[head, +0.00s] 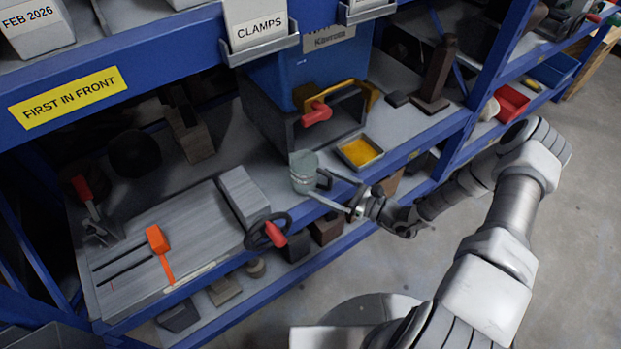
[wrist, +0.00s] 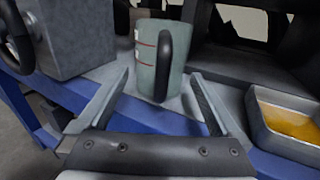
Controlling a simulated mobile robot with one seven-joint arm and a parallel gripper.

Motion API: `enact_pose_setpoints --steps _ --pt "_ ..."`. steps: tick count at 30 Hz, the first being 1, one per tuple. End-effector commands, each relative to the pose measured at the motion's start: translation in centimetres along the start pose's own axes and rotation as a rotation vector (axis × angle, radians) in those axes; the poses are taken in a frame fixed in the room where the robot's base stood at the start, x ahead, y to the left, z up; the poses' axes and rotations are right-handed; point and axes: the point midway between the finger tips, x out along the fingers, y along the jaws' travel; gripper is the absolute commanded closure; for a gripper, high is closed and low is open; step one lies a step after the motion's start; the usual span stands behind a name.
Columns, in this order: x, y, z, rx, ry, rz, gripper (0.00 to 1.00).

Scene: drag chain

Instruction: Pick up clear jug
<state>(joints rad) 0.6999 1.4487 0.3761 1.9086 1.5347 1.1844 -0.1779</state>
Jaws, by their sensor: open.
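The clear jug (head: 303,171) stands upright on the middle shelf near its front edge. It looks grey-green and see-through. In the wrist view the jug (wrist: 148,62) shows red marks on its side, and its dark handle (wrist: 163,62) faces my gripper. My gripper (head: 341,192) is open and empty at the shelf's front edge, to the right of the jug in the head view. In the wrist view the two fingers of my gripper (wrist: 160,80) point toward the jug, one on each side of its lower part. I cannot tell whether they touch it.
A metal tray (head: 375,161) with yellow contents sits right of the jug. A grey vise-like machine (head: 240,195) with a black handwheel (head: 268,231) stands to its left. Behind is a blue water container (head: 300,75). The blue shelf edge (head: 420,150) runs below my gripper.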

Motion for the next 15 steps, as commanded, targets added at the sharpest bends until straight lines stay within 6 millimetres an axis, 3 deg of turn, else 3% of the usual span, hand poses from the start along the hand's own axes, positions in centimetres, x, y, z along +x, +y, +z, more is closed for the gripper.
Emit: enact_pose_setpoints --steps 7,15 --pt "1.9 0.0 0.0 -0.002 -0.001 0.002 0.0" --pt "5.6 -0.1 0.3 -0.002 0.001 0.001 0.0"
